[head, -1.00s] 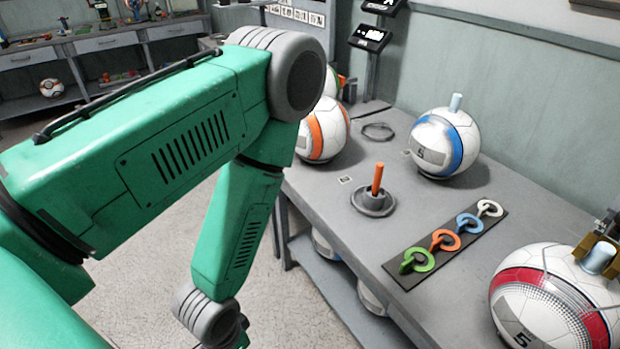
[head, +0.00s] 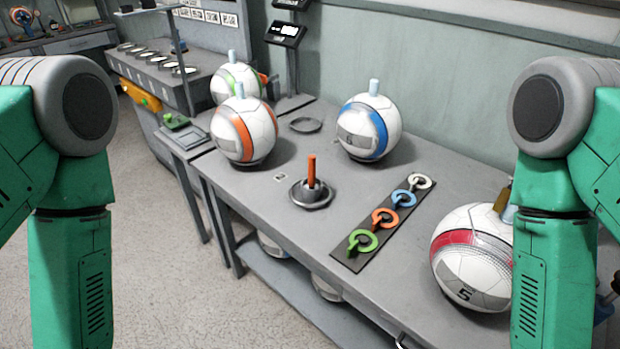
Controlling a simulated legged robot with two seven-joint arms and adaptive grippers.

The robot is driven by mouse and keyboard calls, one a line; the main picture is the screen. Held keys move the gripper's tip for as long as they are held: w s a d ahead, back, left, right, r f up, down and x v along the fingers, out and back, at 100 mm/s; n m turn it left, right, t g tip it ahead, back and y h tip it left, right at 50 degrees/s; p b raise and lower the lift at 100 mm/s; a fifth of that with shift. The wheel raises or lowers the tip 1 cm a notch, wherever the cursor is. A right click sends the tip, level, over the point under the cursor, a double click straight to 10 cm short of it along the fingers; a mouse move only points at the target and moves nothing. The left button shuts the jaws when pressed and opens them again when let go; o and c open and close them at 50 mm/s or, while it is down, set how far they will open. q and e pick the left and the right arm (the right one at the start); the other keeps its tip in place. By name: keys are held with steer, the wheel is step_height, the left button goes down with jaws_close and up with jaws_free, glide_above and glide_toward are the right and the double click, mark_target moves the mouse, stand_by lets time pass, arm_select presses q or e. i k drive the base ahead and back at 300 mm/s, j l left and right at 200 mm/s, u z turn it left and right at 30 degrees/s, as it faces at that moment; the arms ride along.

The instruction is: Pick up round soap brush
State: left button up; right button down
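An upright orange handle (head: 311,170) stands in a round grey dish (head: 312,196) on the grey table; this looks like the round soap brush, though any bristles are hidden. It stands in front of the orange-marked and blue-marked balls. My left arm hangs down at the left edge and my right arm at the right edge. Both grippers are below the picture and out of view. Neither visible arm part touches the handle or dish.
An orange-marked ball (head: 245,132), blue-marked ball (head: 368,128) and red-marked ball (head: 470,258) sit on the table (head: 262,212). A dark strip (head: 347,254) with several coloured ring-shaped pieces lies right of the dish. A grey ring (head: 305,125) lies behind it. Table around the dish is clear.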

mark_target(311, 159)
steer(key=i+j, duration=0.3)
steer(key=j, duration=0.15)
steer(key=i+j+z, duration=0.4)
steer(key=j, duration=0.2)
steer(key=j+z, duration=0.45)
steer(key=j, duration=0.15)
steer(key=i, duration=0.05)
